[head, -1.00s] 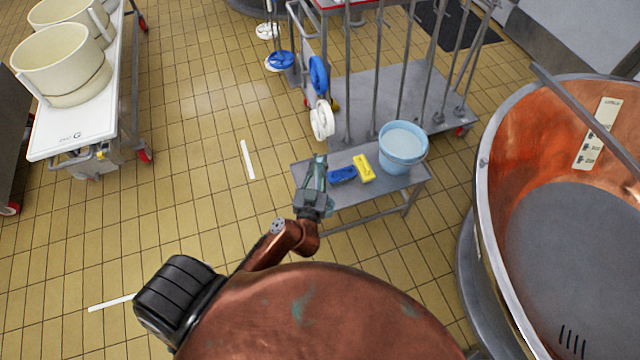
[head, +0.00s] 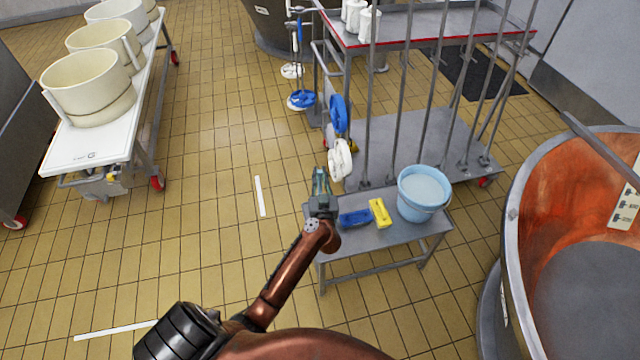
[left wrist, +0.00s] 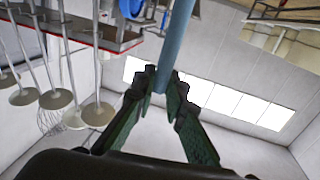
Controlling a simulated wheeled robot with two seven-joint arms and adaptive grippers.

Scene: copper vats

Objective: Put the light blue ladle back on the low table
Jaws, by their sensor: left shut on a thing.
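My left gripper (head: 321,178) is at the left end of the low grey metal table (head: 398,237), its fingers pointing away from me. In the left wrist view the gripper (left wrist: 165,88) is shut on a light blue shaft, the handle of the light blue ladle (left wrist: 176,32), which runs up out of the picture. The ladle's bowl is out of that view, and I cannot make the ladle out in the head view. Whether it touches the table cannot be told. My right gripper is not in view.
On the table stand a light blue bucket (head: 423,194), a yellow brush (head: 380,213) and a blue brush (head: 354,219). A rack with upright poles (head: 400,120) is behind. A copper vat (head: 570,200) is at right. A white cart (head: 100,145) with tubs is at left. Tiled floor between is clear.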

